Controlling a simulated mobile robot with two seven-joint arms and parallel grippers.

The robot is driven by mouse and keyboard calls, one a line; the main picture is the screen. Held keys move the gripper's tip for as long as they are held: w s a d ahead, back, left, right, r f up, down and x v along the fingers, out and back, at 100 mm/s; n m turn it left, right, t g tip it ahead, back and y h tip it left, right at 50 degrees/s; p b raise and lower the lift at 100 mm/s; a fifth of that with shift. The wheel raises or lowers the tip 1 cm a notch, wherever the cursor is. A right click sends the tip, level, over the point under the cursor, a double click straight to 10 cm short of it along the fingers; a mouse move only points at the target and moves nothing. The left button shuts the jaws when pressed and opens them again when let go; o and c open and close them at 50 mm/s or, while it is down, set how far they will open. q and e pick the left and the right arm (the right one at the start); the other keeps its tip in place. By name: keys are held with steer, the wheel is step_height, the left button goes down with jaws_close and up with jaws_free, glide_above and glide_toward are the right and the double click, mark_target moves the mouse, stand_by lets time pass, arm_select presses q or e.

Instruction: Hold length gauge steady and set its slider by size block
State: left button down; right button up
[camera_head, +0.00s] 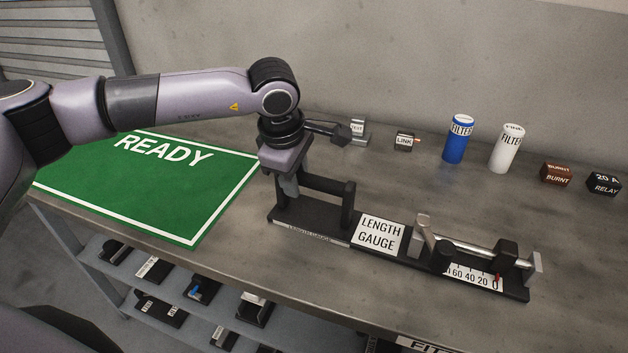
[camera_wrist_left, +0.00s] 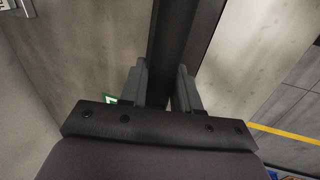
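The length gauge (camera_head: 378,233) is a long dark base on the table with a white label. A raised dark handle bar (camera_head: 325,186) stands at its left end. At its right end are a metal rod, a white number scale (camera_head: 470,276), a red pointer (camera_head: 498,281) and dark blocks; I cannot tell surely which is the slider. My left gripper (camera_head: 289,186) is at the handle's left part, pointing down. In the left wrist view its fingers (camera_wrist_left: 162,92) are close on both sides of the dark bar, seemingly shut on it. No block is clearly marked as the size block. My right gripper is not in view.
Behind the gauge stand a grey labelled block (camera_head: 358,131), a LINK block (camera_head: 404,141), a blue filter (camera_head: 458,139), a white filter (camera_head: 506,149), a burnt part (camera_head: 556,173) and a relay (camera_head: 604,183). A green READY mat (camera_head: 150,190) lies left. Shelves with parts are below.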

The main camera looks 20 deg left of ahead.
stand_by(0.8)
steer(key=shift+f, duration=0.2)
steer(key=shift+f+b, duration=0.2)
steer(key=shift+b, duration=0.15)
stand_by(0.9)
